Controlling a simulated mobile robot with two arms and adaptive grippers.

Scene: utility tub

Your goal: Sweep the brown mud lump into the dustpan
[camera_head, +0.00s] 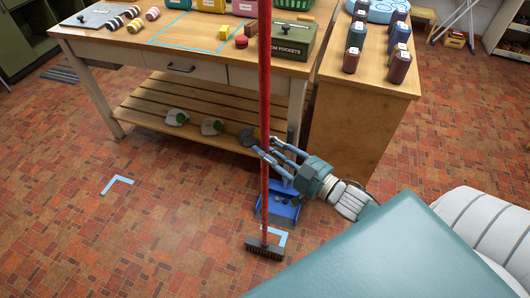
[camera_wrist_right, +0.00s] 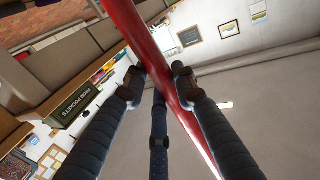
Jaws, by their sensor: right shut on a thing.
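A broom with a long red handle (camera_head: 265,110) stands nearly upright, with its dark bristle head (camera_head: 264,249) down on the brick-tile floor. My right gripper (camera_head: 268,150) is shut on the handle. The right wrist view shows its dark fingers (camera_wrist_right: 157,88) around the red handle (camera_wrist_right: 165,70). A blue dustpan (camera_head: 290,211) lies on the floor just behind the broom head. A few small dark spots show in the pan, too small to identify. I cannot make out a separate brown mud lump on the floor. My left gripper is in neither view.
A wooden workbench (camera_head: 190,62) with a slatted lower shelf (camera_head: 165,105) stands behind. A wooden cabinet (camera_head: 355,125) holding dark bottles stands right of it. Light blue corner marks lie on the floor at left (camera_head: 117,184) and by the broom head. The left floor is clear.

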